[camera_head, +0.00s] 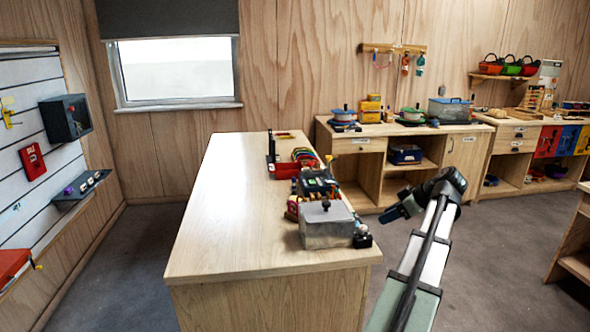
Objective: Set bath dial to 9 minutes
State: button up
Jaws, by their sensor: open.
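A grey metal box with a lid and a dark knob on top (326,226) stands near the front right corner of the wooden bench; it looks like the bath. A small dark round part (362,239) sits beside its right side; I cannot tell whether this is the dial. No minute marks or pointer can be read at this size. My arm rises from the lower right and bends back toward the bench. My gripper (387,214) is open, dark and small in view, right of the box and apart from it. Its fingertips are hard to make out.
The wooden bench (225,220) is bare on its left side. Coloured gear (303,156) and a dark tray of items (316,184) line its right edge behind the box. Back counters (405,130) hold more gear. Grey floor lies open right of the bench.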

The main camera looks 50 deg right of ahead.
jog(key=v, duration=0.5)
jog(key=w+d+r+n+t+h, duration=0.1)
jog(key=w+d+r, duration=0.2)
jog(key=w, duration=0.5)
jog(key=w+d+r+h, duration=0.1)
jog(key=w+d+r, duration=0.25)
jog(key=w, duration=0.55)
jog(key=w+a+f, duration=0.2)
jog(key=w, duration=0.9)
jog(key=w+a+f+t, duration=0.1)
jog(key=w+a+f, duration=0.1)
jog(key=w, duration=0.9)
jog(key=shift+a+f+y, duration=0.3)
jog(key=shift+a, duration=0.45)
jog(key=shift+w, duration=0.1)
